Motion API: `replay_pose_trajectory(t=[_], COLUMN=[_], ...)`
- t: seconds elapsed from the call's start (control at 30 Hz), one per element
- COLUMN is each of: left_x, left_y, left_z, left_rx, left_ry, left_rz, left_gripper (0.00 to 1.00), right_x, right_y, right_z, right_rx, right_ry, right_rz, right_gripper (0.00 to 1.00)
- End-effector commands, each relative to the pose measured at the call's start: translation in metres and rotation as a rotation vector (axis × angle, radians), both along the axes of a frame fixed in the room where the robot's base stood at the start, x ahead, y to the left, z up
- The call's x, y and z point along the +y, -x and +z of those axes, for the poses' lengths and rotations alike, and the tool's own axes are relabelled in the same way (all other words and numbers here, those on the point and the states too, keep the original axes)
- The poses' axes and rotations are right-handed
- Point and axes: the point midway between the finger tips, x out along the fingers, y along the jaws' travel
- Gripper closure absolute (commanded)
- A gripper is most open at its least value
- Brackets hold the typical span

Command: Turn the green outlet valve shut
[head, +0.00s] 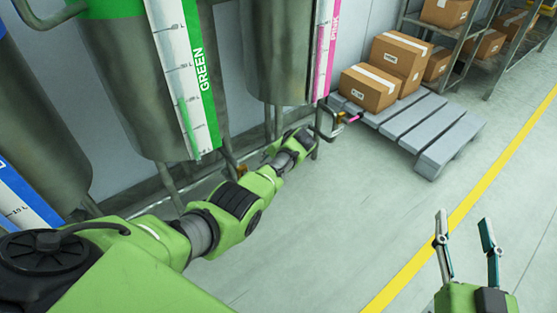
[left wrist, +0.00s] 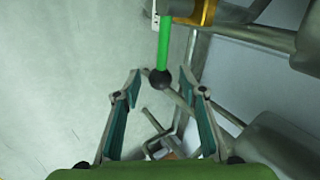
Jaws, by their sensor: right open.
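The green outlet valve shows in the left wrist view as a green lever (left wrist: 162,45) with a black ball knob (left wrist: 160,78) at its end and a brass body (left wrist: 205,10) at the top. My left gripper (left wrist: 160,74) is open, with the knob between its fingertips in the picture; I cannot tell whether they touch. In the head view my left arm reaches to the pipes below the drums, and the left fingers are not clear there. The drum marked GREEN (head: 130,85) hangs above. My right gripper (head: 464,218) is open and empty over the floor.
A drum with a pink scale (head: 275,50) hangs to the right, with a pink-handled valve (head: 347,118) below it. A drum with a blue scale (head: 35,120) is at the left. A grey pallet (head: 435,140) carries cardboard boxes (head: 370,88). The middle floor is clear.

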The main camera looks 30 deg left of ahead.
Motion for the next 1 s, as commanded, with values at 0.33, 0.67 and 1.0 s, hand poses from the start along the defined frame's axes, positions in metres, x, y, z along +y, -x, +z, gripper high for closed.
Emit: replay_pose_trajectory(t=[0.33,0.67,1.0], left_x=[-0.023,-0.048,-0.054], left_y=[0.01,0.019,0.022], left_z=[0.035,0.075,0.085], left_rx=[-0.002,0.0,0.002], left_ry=[0.004,0.002,0.003], left_rz=[-0.001,-0.002,-0.001], left_gripper=[0.62,0.62,0.62], right_x=[0.0,0.0,0.0], right_y=[0.0,0.0,0.0], right_z=[0.0,0.0,0.001], right_rx=[-0.001,-0.001,-0.001], right_ry=[0.0,0.0,0.0], right_rz=[0.0,0.0,0.0], right_gripper=[0.55,0.55,0.55])
